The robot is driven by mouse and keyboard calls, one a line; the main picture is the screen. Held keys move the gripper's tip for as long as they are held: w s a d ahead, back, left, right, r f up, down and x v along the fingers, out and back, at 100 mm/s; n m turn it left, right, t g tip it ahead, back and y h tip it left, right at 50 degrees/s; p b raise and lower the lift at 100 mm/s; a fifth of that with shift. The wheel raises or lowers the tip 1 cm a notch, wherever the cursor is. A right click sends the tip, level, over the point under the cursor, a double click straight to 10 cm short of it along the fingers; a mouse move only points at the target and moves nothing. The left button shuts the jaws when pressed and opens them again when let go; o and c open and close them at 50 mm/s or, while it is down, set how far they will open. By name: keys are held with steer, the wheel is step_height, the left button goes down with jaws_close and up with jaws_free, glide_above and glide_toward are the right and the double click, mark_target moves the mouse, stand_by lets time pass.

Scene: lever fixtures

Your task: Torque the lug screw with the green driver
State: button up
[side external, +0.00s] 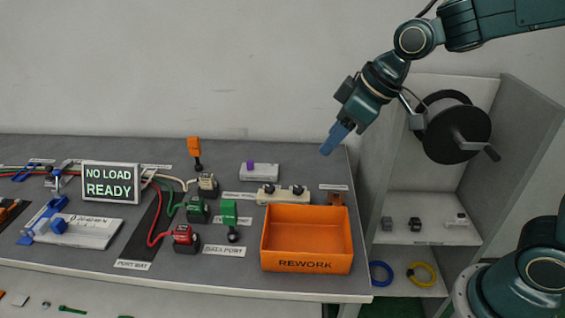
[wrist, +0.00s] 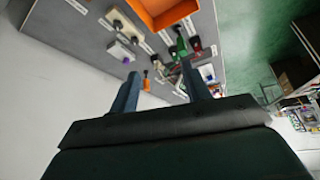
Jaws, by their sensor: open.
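The green driver (side external: 229,212) stands upright on the grey bench, left of the orange bin, with a dark round part at its foot. What looks like its green handle shows in the wrist view (wrist: 181,46). My gripper (side external: 332,142) is open and empty, high above the back right of the bench, well apart from the green driver. Its two blue fingers (wrist: 160,84) are spread in the wrist view. I cannot make out the lug screw; green (side external: 198,210), red (side external: 184,238) and white (side external: 207,184) cable connectors sit beside the driver.
An orange REWORK bin (side external: 306,264) stands at the front right. An orange driver (side external: 194,152) stands at the back. A sign (side external: 110,182) reads NO LOAD READY. A grey block with a purple piece (side external: 258,170) lies behind. A shelf with a black reel (side external: 455,130) stands right.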

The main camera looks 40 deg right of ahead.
steer(key=w+a+f+n+y, duration=0.1)
steer(key=w+a+f+n, duration=0.1)
steer(key=w+a+f, duration=0.4)
steer(key=n+y, duration=0.1)
steer(key=n, duration=0.1)
glide_toward(229, 203)
steer(key=d+r, duration=0.1)
steer(key=shift+s+g, duration=0.15)
steer(key=shift+g, duration=0.25)
steer(key=shift+f, duration=0.1)
steer(key=x, duration=0.8)
steer(key=shift+a, duration=0.2)
steer(key=shift+a+f, duration=0.1)
steer(key=shift+f, duration=0.05)
steer(key=shift+w+x, duration=0.15)
steer(key=shift+x, duration=1.1)
steer(key=shift+w+x, duration=0.2)
steer(key=shift+x, duration=1.05)
steer(key=shift+a, duration=0.1)
steer(key=shift+c, duration=0.5)
